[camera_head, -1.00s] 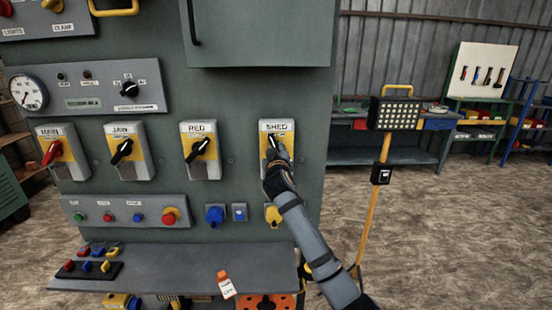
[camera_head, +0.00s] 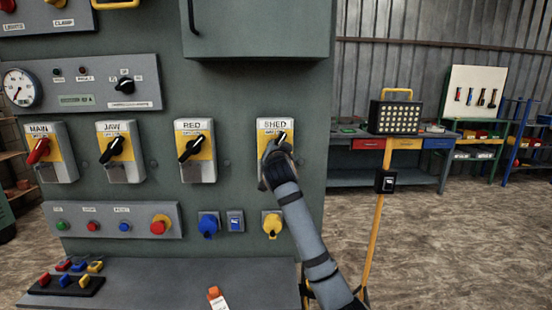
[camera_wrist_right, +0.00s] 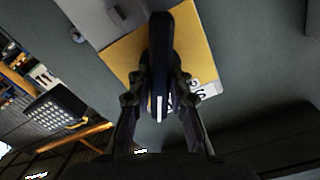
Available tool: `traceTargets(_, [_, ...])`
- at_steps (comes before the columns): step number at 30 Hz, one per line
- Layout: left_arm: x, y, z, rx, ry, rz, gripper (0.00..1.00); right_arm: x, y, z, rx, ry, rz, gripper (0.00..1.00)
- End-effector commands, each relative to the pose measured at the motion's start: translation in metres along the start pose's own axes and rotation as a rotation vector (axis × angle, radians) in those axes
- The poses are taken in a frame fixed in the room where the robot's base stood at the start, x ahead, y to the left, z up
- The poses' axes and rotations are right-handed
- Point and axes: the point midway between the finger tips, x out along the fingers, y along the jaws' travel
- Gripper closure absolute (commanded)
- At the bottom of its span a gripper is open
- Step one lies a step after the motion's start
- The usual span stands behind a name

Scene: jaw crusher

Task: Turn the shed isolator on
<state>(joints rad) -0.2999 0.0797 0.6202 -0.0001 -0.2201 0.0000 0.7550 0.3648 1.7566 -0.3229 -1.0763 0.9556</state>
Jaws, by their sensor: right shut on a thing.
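The shed isolator (camera_head: 263,131), a grey box with a yellow plate and a "SHED" label, is at the right end of the isolator row on the green panel. My right gripper (camera_head: 277,150) is shut on its black handle (camera_head: 284,137) and covers much of the lower box. The visible handle tip points up and to the right. In the right wrist view the black handle (camera_wrist_right: 160,60) stands between the two fingers (camera_wrist_right: 158,100), with the yellow plate (camera_wrist_right: 200,62) behind. My left gripper is out of view.
The red (camera_head: 195,150), jaw (camera_head: 122,151) and main (camera_head: 52,152) isolators are to the left. Below are a button strip (camera_head: 105,219), a blue socket (camera_head: 209,224) and a yellow socket (camera_head: 272,223). A work lamp (camera_head: 396,117) on a yellow stand is right of the panel.

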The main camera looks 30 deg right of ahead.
Motion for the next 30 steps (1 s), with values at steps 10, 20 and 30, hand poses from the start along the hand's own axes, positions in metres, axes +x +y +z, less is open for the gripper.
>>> traceTargets(10, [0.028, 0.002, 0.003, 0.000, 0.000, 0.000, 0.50, 0.000, 0.002, 0.001, 0.203, 0.003, -0.002, 1.00])
traceTargets(20, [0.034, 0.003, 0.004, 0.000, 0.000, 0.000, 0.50, 0.000, 0.001, -0.001, 0.274, 0.003, -0.002, 1.00])
traceTargets(30, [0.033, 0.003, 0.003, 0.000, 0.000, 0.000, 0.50, 0.000, 0.001, -0.002, 0.279, 0.003, -0.002, 1.00])
